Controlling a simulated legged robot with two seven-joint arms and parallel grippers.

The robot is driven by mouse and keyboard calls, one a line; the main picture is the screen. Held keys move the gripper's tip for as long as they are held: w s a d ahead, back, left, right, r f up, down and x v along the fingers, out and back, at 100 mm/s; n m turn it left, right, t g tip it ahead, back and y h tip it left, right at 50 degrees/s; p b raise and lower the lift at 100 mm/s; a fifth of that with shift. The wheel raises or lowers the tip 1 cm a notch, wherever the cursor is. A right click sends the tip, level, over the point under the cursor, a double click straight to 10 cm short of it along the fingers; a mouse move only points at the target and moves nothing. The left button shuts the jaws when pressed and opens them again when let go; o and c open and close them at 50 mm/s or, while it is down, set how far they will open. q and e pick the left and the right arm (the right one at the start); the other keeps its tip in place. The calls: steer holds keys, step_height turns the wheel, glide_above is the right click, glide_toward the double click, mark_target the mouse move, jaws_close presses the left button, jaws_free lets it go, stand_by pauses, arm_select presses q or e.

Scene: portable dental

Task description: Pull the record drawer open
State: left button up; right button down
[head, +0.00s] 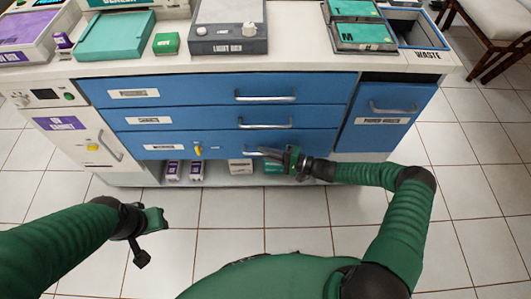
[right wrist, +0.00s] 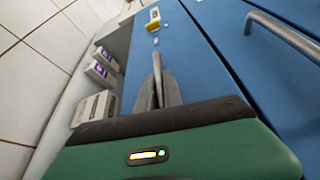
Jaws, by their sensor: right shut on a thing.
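A white cabinet (head: 95,185) has three stacked blue drawers with silver bar handles. The bottom drawer (head: 222,140) has a yellow-tagged key (head: 198,150) in its front; it also shows in the right wrist view (right wrist: 190,60). Its label is too small to read. Its front looks in line with the drawers above. My right gripper (head: 292,160) is shut on the bottom drawer's handle (head: 258,152), near its right end; the fingers (right wrist: 158,88) hide the grip in the right wrist view. My left gripper (head: 153,220) hangs away from the cabinet above the floor; its jaws are unclear.
The middle drawer's handle (right wrist: 285,28) is close by in the right wrist view. Small boxes (head: 183,170) stand on the open shelf below. A blue waste door (head: 385,118) is at the right. The countertop holds several trays and devices. The tiled floor in front is clear.

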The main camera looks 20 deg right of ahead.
steer(key=shift+s+f, duration=0.15)
steer(key=shift+f, duration=0.05)
stand_by(0.5)
steer(key=s+a+p, duration=0.2)
steer(key=s+p, duration=0.3)
steer(key=s, duration=0.5)
steer(key=s+a+p, duration=0.3)
steer(key=s+p, duration=0.2)
steer(key=s, duration=0.4)
steer(key=s+a+p, duration=0.3)
steer(key=s+p, duration=0.1)
steer(key=s, duration=0.6)
steer(key=shift+s+a+p, duration=0.25)
steer(key=shift+s+p, duration=0.05)
steer(key=shift+p, duration=0.1)
steer(key=c, duration=1.6)
jaws_free()
steer(key=shift+o, duration=0.5)
steer(key=shift+w+r, duration=0.1)
